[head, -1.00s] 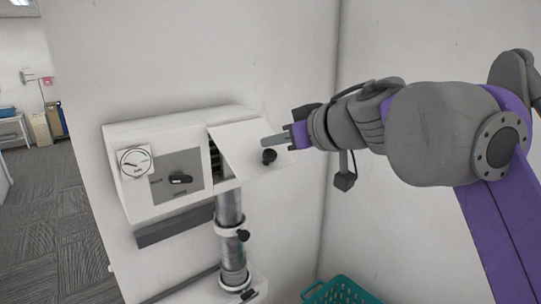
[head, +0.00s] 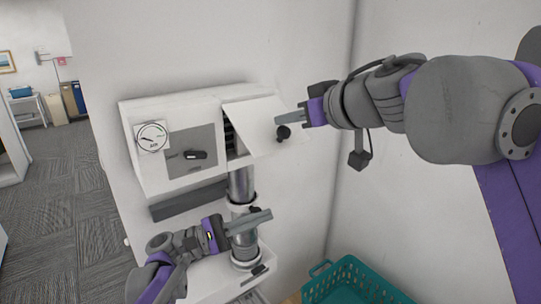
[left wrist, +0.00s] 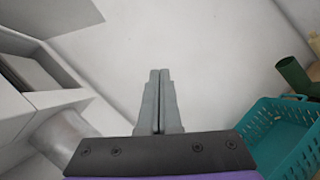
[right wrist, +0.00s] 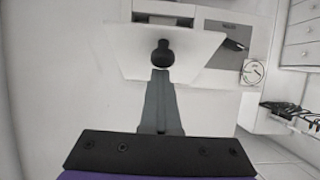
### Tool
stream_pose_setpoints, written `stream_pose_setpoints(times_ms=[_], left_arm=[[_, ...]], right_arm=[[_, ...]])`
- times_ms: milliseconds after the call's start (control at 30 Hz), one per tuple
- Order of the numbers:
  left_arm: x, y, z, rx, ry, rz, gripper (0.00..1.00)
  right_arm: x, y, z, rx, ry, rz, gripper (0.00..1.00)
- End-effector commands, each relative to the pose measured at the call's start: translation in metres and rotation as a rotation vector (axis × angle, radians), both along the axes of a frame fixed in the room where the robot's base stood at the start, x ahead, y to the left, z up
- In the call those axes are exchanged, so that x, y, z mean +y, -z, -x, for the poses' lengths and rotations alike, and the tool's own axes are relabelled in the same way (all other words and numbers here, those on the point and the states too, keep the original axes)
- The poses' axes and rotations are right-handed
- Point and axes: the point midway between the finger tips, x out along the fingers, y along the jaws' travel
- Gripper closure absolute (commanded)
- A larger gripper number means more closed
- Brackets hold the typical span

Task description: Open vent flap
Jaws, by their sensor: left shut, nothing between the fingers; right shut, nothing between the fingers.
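The vent flap (head: 255,118) is a white panel on the right side of a white wall box. It stands tilted outward, and a dark slatted opening (head: 229,138) shows at its left edge. Its black knob (head: 283,132) is near its outer lower edge. My right gripper (head: 278,121) is shut and empty beside the knob. In the right wrist view its fingertips (right wrist: 160,72) lie just below the knob (right wrist: 162,52); I cannot tell whether they touch. My left gripper (head: 270,215) is shut and empty, lower down, in front of the metal pipe.
The box (head: 165,105) also carries a round gauge (head: 151,137) and a black switch (head: 195,155). A metal pipe (head: 241,184) runs down beneath it. A teal basket (head: 345,280) stands at lower right. White walls meet in a corner to the right.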

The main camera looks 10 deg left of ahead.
Motion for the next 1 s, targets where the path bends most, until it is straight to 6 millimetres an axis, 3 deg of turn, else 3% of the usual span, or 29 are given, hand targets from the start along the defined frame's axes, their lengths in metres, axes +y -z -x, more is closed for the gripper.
stream_pose_setpoints(times_ms=[100, 200, 367, 533, 933, 1000], left_arm=[[0.033, -0.023, -0.012, -0.019, 0.029, 0.177, 1.00], [0.052, -0.035, -0.016, -0.035, 0.050, 0.276, 1.00], [0.066, -0.045, -0.018, -0.051, 0.069, 0.350, 1.00], [0.054, -0.057, -0.022, -0.053, 0.072, 0.358, 1.00], [-0.010, -0.108, -0.043, -0.052, 0.072, 0.356, 1.00], [-0.012, -0.119, -0.037, -0.054, 0.069, 0.355, 1.00]], right_arm=[[0.000, 0.000, 0.000, 0.000, 0.000, 0.000, 1.00], [0.000, 0.000, 0.000, 0.000, 0.000, 0.000, 1.00], [0.000, 0.000, 0.000, 0.000, 0.000, 0.000, 1.00], [0.000, 0.000, 0.000, 0.000, 0.000, 0.000, 1.00], [0.000, 0.000, 0.000, 0.000, 0.000, 0.000, 1.00], [0.000, 0.000, 0.000, 0.000, 0.000, 0.000, 1.00]])
